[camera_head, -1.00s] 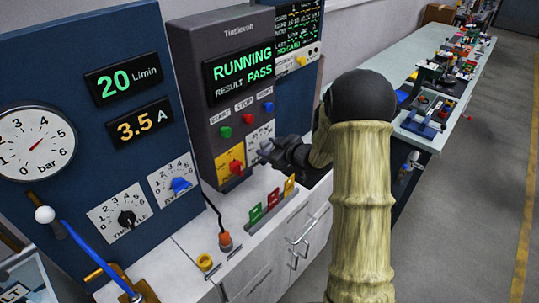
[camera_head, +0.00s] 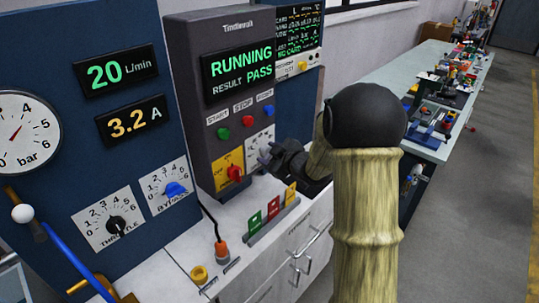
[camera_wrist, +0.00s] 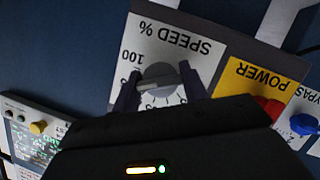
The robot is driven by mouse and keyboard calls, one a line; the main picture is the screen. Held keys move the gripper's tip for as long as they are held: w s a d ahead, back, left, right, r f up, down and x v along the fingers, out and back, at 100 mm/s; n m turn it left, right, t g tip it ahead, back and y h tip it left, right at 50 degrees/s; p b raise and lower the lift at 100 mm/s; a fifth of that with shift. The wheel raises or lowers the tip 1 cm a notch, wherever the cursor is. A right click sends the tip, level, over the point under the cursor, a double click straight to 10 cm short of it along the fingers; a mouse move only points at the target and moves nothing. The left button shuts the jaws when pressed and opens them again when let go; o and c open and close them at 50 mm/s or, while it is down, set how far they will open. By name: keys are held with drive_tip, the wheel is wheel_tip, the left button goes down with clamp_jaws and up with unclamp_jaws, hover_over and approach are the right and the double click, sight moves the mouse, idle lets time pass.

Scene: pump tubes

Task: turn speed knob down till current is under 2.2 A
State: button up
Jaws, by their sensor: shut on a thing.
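The speed knob (camera_wrist: 160,78) is a grey round knob on a white plate marked "SPEED %", upside down in the wrist view. My gripper (camera_wrist: 160,92) is shut on it, one dark finger on each side. In the head view my gripper (camera_head: 268,157) is at the speed plate (camera_head: 260,143), and it hides the knob. The current display (camera_head: 134,121) reads 3.2 A in orange on the blue panel at the left.
The grey unit's screen (camera_head: 240,62) reads RUNNING and RESULT PASS. A red power knob (camera_head: 235,173) on a yellow plate sits just left of my gripper. The throttle knob (camera_head: 117,225) and blue bypass knob (camera_head: 175,189) are further left. Coloured cards (camera_head: 272,208) stand below.

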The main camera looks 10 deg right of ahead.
drive_tip(key=o, duration=1)
drive_tip(key=shift+s, duration=0.1)
drive_tip(key=v, duration=1.7)
drive_tip(key=shift+d+r, duration=0.1)
